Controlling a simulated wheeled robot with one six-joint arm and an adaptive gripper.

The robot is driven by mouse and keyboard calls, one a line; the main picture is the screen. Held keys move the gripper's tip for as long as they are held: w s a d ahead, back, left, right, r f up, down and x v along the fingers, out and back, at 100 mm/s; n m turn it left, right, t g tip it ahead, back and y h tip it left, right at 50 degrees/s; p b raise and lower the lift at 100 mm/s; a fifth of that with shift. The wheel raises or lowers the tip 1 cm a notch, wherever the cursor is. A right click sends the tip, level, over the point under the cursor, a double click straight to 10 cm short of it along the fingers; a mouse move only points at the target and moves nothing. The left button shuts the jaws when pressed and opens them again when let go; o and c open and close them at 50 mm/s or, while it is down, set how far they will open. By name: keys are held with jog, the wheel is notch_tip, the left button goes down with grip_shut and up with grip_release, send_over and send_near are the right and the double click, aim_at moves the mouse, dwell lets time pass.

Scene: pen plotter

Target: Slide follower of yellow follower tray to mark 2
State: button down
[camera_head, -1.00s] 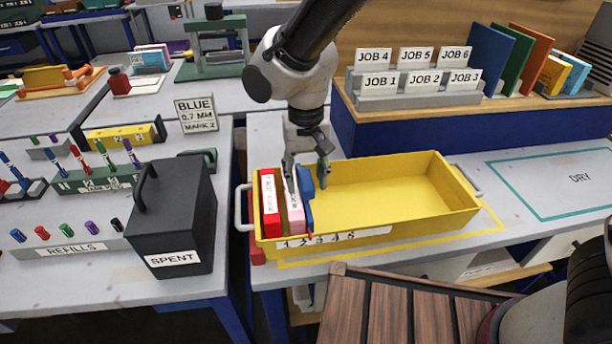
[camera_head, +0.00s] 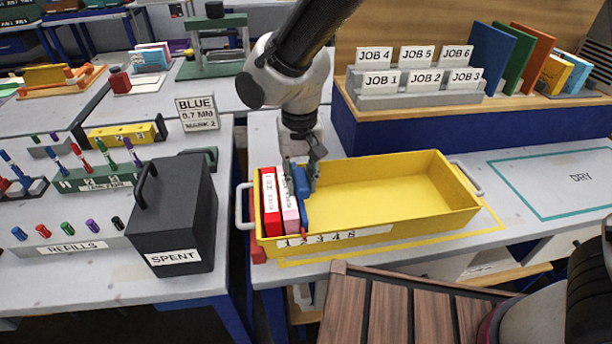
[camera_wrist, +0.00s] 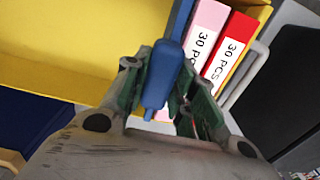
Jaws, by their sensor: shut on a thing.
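The yellow follower tray (camera_head: 400,222) stands on the bench, with a numbered strip (camera_head: 345,236) along its front wall. Its blue follower (camera_head: 304,208) is upright near the left end, beside a pink pack (camera_head: 289,208) and a red pack (camera_head: 271,208). A small red tip at the follower's foot lies by the low numbers, around 2; the exact mark is too small to read. My gripper (camera_head: 306,172) is shut on the follower's upper handle. In the wrist view, its fingers (camera_wrist: 160,72) flank the blue handle (camera_wrist: 164,65), with the packs just right.
The tray is empty right of the follower. A black SPENT box (camera_head: 180,220) stands on the left bench. A blue-sided shelf (camera_head: 450,130) with job holders is behind the tray. The DRY area (camera_head: 570,180) at right is clear.

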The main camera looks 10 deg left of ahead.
jog(key=c, duration=1.2)
grip_release()
jog(key=shift+o, duration=0.2)
notch_tip(320, 180, up, 12)
